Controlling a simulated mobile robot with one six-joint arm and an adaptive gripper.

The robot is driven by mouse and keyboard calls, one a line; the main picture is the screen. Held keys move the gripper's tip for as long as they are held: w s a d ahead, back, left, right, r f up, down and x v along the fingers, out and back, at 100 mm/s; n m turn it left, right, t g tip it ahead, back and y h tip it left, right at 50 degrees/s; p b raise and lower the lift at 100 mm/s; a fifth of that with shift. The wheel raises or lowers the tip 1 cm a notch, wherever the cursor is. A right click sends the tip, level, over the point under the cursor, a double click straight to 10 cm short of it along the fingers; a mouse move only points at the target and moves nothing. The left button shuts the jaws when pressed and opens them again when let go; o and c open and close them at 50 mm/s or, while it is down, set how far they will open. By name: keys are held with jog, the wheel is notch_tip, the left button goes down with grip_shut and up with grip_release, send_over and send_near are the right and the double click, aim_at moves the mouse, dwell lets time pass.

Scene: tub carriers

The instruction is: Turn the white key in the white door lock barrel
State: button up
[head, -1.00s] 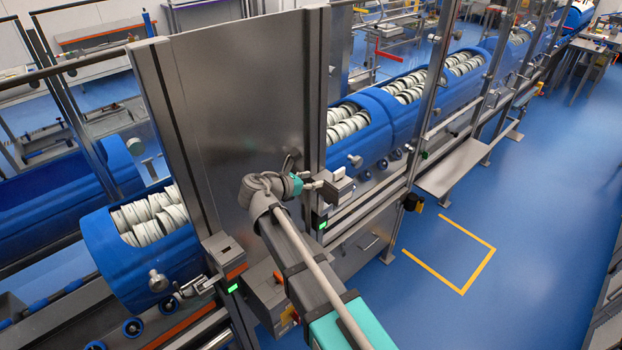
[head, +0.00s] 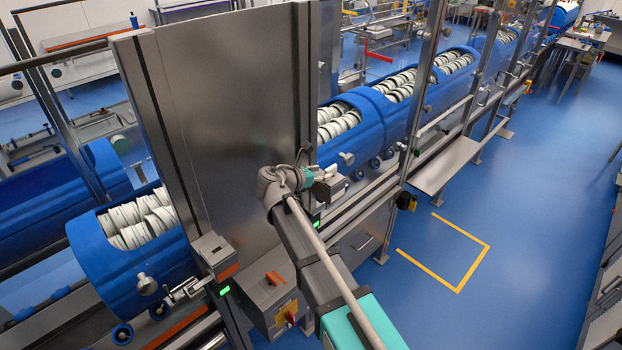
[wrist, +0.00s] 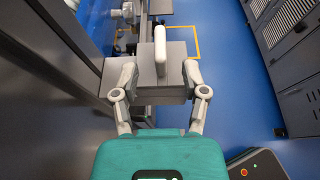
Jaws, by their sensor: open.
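The white key (wrist: 160,45) shows in the wrist view as a pale upright bar in front of a grey metal box (wrist: 151,88). My gripper (wrist: 161,76) is open, with one finger on each side of the box front, just below the key in the picture. The fingers look apart from the key, and nothing is between them that I can see held. In the head view my gripper (head: 325,178) is by the right edge of the tall steel door panel (head: 225,130). The key is too small to make out there, and I cannot make out the lock barrel clearly.
Blue tubs with white rings (head: 350,145) stand behind the steel frame. A control box with a red knob (head: 274,305) is below the panel, left of my arm. A steel post (head: 425,90) rises to the right. The blue floor (head: 540,230) at right is open.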

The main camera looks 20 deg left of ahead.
aim_at(336, 169)
jog(key=shift+b+x, duration=0.9)
jog(key=shift+x, duration=2.4)
jog(key=shift+s, duration=0.1)
grip_shut()
